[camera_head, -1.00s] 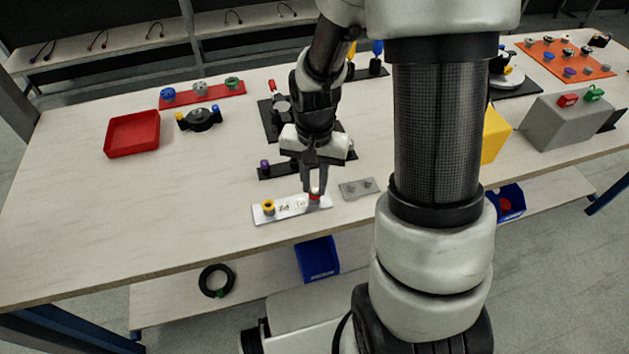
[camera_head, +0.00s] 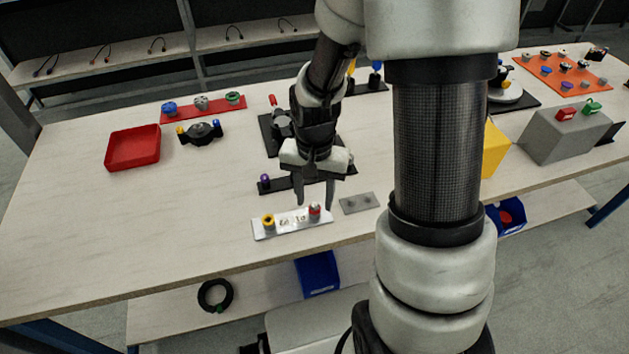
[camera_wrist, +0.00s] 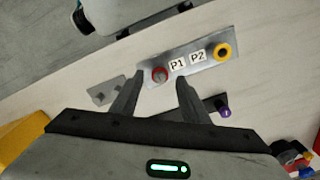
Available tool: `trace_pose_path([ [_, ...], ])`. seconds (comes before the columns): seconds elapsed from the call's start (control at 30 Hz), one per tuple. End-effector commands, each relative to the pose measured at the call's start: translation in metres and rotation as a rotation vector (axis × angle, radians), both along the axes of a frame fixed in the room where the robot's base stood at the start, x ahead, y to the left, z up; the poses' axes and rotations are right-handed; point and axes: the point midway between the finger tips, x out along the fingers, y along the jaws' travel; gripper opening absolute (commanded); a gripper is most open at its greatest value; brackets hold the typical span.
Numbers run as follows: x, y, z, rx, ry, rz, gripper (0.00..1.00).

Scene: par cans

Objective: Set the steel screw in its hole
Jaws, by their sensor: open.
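A light metal plate (camera_head: 290,224) lies near the table's front edge, with labels P1 and P2 seen in the wrist view. A red ring (camera_wrist: 159,74) stands at the P1 end, with a grey metallic top at its middle, seemingly the steel screw (camera_head: 315,206). How deep it sits cannot be told. A yellow ring (camera_head: 268,220) with a dark centre is at the P2 end; it also shows in the wrist view (camera_wrist: 222,51). My gripper (camera_head: 315,204) is open, its fingers apart and empty just above the red ring. In the wrist view the fingertips (camera_wrist: 161,79) flank the ring.
A small grey plate (camera_head: 348,207) with two small round features lies just right of the metal plate. A dark strip with a purple piece (camera_head: 265,179) lies behind. A red tray (camera_head: 133,160) is at the left. The table's front left is clear.

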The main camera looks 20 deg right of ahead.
Motion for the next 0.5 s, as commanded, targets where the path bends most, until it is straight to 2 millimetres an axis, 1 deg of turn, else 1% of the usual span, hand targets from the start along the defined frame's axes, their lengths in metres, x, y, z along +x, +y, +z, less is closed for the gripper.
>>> trace_pose_path([
  [0.17, 0.001, 0.0, 0.028, 0.0, -0.004, -0.001, 0.41],
  [0.5, 0.002, 0.0, 0.112, 0.0, -0.007, -0.001, 0.41],
])
